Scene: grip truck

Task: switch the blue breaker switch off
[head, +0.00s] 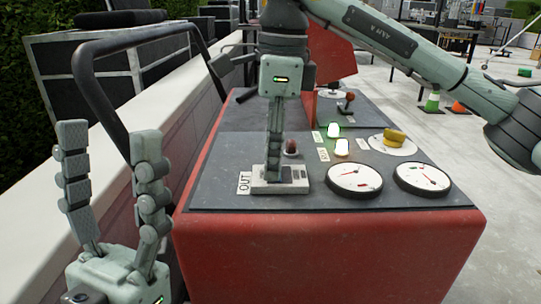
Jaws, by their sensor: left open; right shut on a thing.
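My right gripper (272,178) points straight down over the red console, with its fingers together at a small white switch plate (262,188) marked OUT. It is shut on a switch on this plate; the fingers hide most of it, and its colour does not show. No blue switch is visible elsewhere. My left gripper (113,190) stands at the lower left with its two fingers pointing up, apart and empty. It is to the left of the console, away from the plate.
The red console (330,255) has a dark top with two round gauges (355,178) (423,178), a yellow knob (394,137), lit lamps (341,148) and a red knob (292,147) close behind my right fingers. A black rail (95,90) runs along the left.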

